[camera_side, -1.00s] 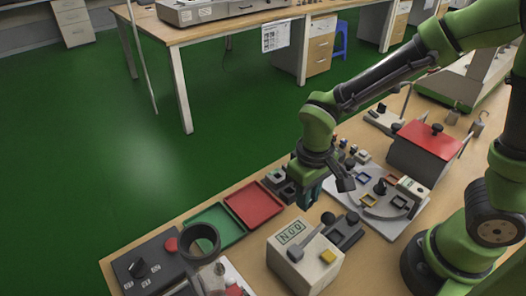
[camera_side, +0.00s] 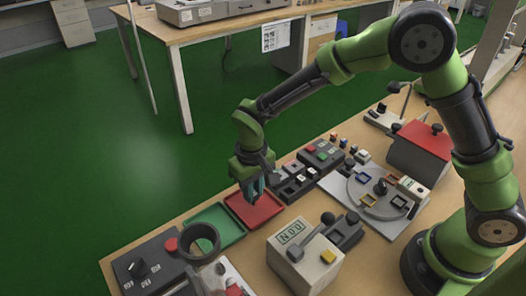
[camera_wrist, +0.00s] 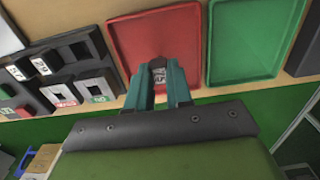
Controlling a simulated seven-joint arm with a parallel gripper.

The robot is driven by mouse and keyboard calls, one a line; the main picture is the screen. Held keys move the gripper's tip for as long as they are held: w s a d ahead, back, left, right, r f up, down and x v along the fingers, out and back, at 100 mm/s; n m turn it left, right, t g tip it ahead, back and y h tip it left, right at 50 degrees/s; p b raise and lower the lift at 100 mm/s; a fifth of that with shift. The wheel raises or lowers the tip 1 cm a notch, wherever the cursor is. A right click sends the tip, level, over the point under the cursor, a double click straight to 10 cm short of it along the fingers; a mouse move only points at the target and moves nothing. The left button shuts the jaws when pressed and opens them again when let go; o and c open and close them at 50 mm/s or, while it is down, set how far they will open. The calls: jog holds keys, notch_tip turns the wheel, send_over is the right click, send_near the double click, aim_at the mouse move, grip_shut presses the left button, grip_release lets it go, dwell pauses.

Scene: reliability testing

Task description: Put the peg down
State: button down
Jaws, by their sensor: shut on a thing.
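My gripper (camera_side: 255,190) is over the red tray (camera_side: 268,213) in the side view. In the wrist view my gripper (camera_wrist: 158,70) has its two teal fingers close together, shut on the peg (camera_wrist: 159,75). Only a small grey end of the peg with a pale marking shows between the fingertips; the rest is hidden. The red tray (camera_wrist: 128,42) lies beyond the fingertips in the wrist view. I cannot tell whether the peg touches the tray floor. The peg cannot be made out in the side view.
A green tray (camera_side: 226,226) sits beside the red one. Black blocks with slots (camera_side: 296,188) stand on the other side. A black ring (camera_side: 200,240), a box with a display (camera_side: 303,262) and a white plate with a dial (camera_side: 372,205) are nearby.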

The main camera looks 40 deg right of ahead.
jog(key=c, duration=1)
grip_release()
jog(key=shift+f, duration=0.1)
notch_tip(320, 180, up, 12)
jog(key=s+d+r+m+t, duration=0.1)
jog(key=s+d+r+t, duration=0.1)
jog(key=s+d, duration=0.3)
jog(key=s+d+r+m+t+y, duration=0.1)
jog(key=s+d+r+t, duration=0.1)
jog(key=s+d+r, duration=0.2)
jog(key=s+d+r+m+t+y, duration=0.1)
jog(key=s+d+r+m+t, duration=0.1)
jog(key=s+d, duration=0.4)
jog(key=shift+s+d+r+t, duration=0.2)
jog(key=shift+s+r+t, duration=0.4)
jog(key=shift+s+r, duration=0.2)
